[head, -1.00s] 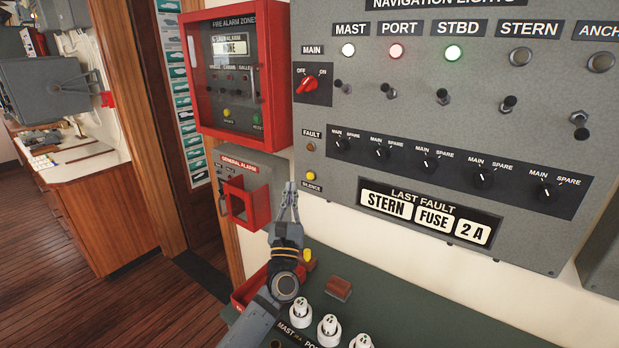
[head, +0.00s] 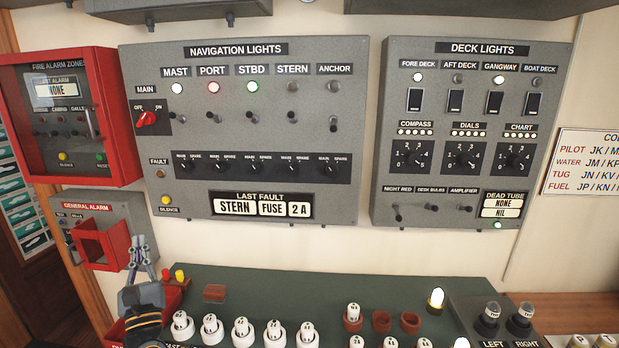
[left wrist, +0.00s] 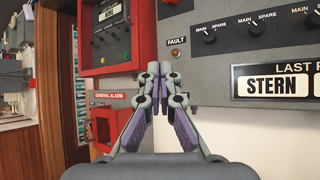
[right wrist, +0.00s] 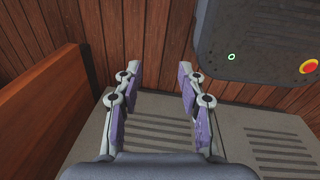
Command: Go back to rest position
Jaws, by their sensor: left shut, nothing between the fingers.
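My left gripper (head: 138,246) is at the lower left in the head view, in front of the general alarm box (head: 100,230) and above the green console top (head: 330,285). Its fingers are together with nothing between them. In the left wrist view the left gripper (left wrist: 158,72) points at the wall near the navigation lights panel (left wrist: 245,65). My right gripper (right wrist: 158,75) shows only in the right wrist view. Its fingers are apart and empty, over a grey ribbed surface (right wrist: 265,135).
The navigation lights panel (head: 245,130) and deck lights panel (head: 470,130) hang on the wall. The red fire alarm box (head: 70,115) is at left. White fuses (head: 240,330) stand on the console. A wooden panel (right wrist: 45,110) stands left of my right gripper.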

